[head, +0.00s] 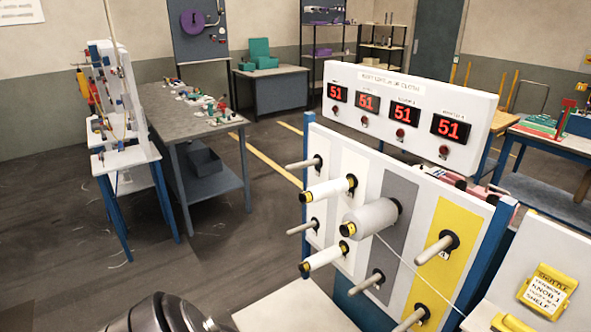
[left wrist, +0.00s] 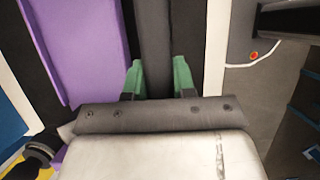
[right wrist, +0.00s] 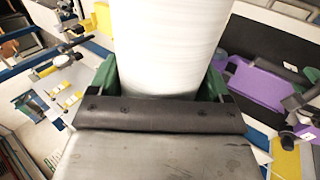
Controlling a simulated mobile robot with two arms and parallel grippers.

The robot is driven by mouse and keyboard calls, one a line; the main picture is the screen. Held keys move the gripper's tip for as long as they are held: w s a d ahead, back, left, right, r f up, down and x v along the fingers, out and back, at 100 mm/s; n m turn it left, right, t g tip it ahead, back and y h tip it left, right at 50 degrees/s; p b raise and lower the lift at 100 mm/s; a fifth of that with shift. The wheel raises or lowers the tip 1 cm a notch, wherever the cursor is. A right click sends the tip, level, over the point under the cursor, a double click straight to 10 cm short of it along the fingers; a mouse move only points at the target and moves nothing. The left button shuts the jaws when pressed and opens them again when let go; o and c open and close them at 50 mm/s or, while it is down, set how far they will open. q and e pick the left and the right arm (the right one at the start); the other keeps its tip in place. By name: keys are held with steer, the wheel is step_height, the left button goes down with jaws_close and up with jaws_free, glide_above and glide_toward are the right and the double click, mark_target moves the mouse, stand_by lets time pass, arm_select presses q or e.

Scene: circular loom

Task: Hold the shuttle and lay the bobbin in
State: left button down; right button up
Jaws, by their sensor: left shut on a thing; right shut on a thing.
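In the left wrist view my left gripper (left wrist: 159,77) has its green fingers on both sides of a dark grey bar (left wrist: 153,40). The bar seems to be the shuttle, but only part of it shows. In the right wrist view my right gripper (right wrist: 158,78) is shut on a large white bobbin (right wrist: 168,40), whose far end runs out of the picture. Neither gripper shows in the head view, so I cannot tell how the bobbin stands to the shuttle.
In the head view a peg panel (head: 326,168) carries white bobbins (head: 328,189) and a larger white spool (head: 370,217) with a thread. Above it a display board (head: 413,83) reads 51 several times. A yellow shuttle sign (head: 546,293) is at right.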

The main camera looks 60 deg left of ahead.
steer(key=shift+s, duration=0.15)
stand_by(0.6)
stand_by(0.3)
steer(key=w+a+f+m+t+y, duration=0.2)
steer(key=w+a+f+m+y, duration=0.25)
steer(key=w+a+m, duration=0.4)
steer(key=w+a+f+m+t+y, duration=0.1)
steer(key=w+a+f+m+y, duration=0.2)
steer(key=w+a+f+m, duration=0.5)
steer(key=shift+m, duration=0.65)
steer(key=shift+s+a+f, duration=0.1)
steer(key=shift+a+f, duration=0.25)
steer(key=shift+f, duration=0.55)
steer(key=shift+s+a+f, duration=0.1)
steer(key=shift+a+f, duration=0.3)
steer(key=shift+f, duration=0.5)
steer(key=shift+a+f, duration=0.35)
steer(key=shift+f, duration=0.55)
